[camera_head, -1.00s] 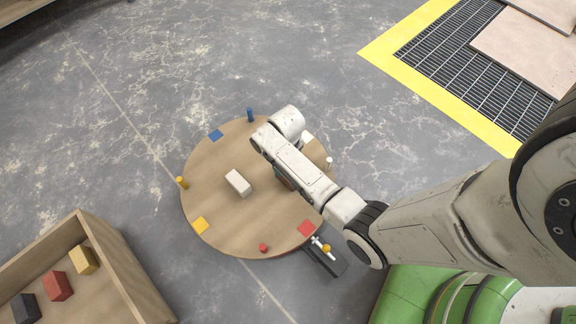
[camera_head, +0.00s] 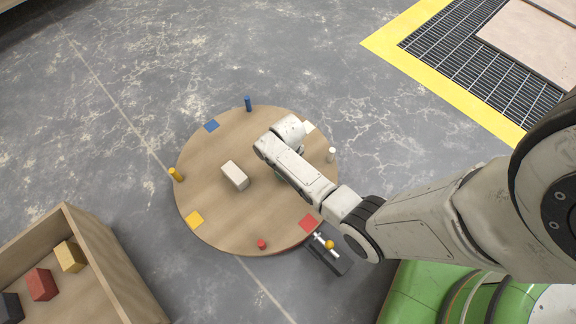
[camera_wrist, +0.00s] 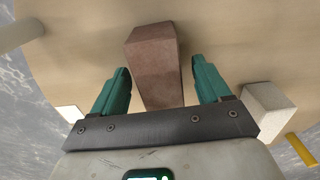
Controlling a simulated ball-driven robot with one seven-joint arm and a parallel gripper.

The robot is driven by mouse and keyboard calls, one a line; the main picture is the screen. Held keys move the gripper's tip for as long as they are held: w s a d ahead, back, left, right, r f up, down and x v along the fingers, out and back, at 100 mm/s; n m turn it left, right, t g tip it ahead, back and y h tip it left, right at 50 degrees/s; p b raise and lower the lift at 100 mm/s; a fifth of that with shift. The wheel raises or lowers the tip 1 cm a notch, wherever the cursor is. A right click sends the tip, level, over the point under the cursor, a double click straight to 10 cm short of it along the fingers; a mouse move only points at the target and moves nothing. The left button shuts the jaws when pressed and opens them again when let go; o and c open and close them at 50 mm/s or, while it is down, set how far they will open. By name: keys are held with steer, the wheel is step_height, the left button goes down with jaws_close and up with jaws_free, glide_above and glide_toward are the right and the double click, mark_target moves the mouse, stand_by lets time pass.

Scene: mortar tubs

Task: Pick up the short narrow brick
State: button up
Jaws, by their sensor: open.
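A reddish-brown brick (camera_wrist: 152,60) lies on the round wooden table (camera_head: 225,125). In the wrist view it is between the two green fingers of my open gripper (camera_wrist: 160,64), with a gap visible on each side. A shorter cream block (camera_head: 235,175) lies on the table to the left of my arm; it also shows at the right of the wrist view (camera_wrist: 268,112). In the head view my arm hides the brown brick and nearly all of my gripper. The frames do not settle which block is the short narrow brick.
Blue (camera_head: 248,104), yellow (camera_head: 176,175), white (camera_head: 330,155) and red (camera_head: 262,244) pegs stand around the table's rim. A small device with a yellow knob (camera_head: 329,245) is at its lower right edge. A wooden bin (camera_head: 110,265) with several coloured blocks is at lower left.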

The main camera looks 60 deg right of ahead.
steer(key=shift+f, duration=0.85)
steer(key=c, duration=1.3)
steer(key=shift+r, duration=0.1)
steer(key=shift+c, duration=0.3)
steer(key=shift+w+r, duration=0.1)
